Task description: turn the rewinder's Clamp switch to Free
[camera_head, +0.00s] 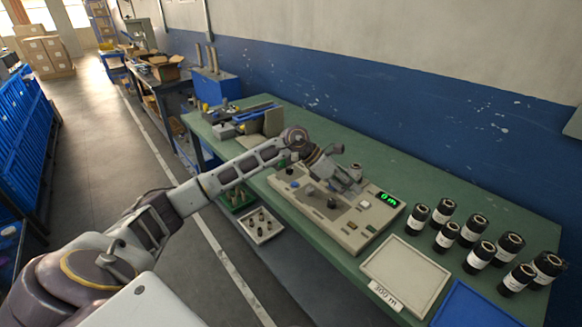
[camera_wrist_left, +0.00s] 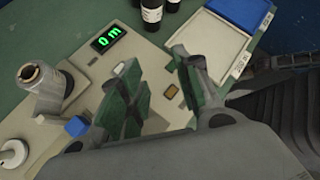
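The rewinder (camera_head: 318,212) is a beige box on the green bench, with a green display (camera_head: 387,198) reading 0 m. My left gripper (camera_head: 350,186) is over the top panel, pointing down. In the left wrist view its green-padded fingers (camera_wrist_left: 158,75) are apart with nothing between them. A small amber switch (camera_wrist_left: 171,91) shows on the panel between the fingers. I cannot read which control is the Clamp switch or its setting. My right gripper is not in view.
A tray marked 300 m (camera_head: 405,272) and a blue tray (camera_head: 478,305) lie right of the rewinder. Several black rolls with white labels (camera_head: 480,256) stand beyond them. A white spindle (camera_wrist_left: 32,75) stands near the gripper. The blue wall (camera_head: 330,95) bounds the bench behind.

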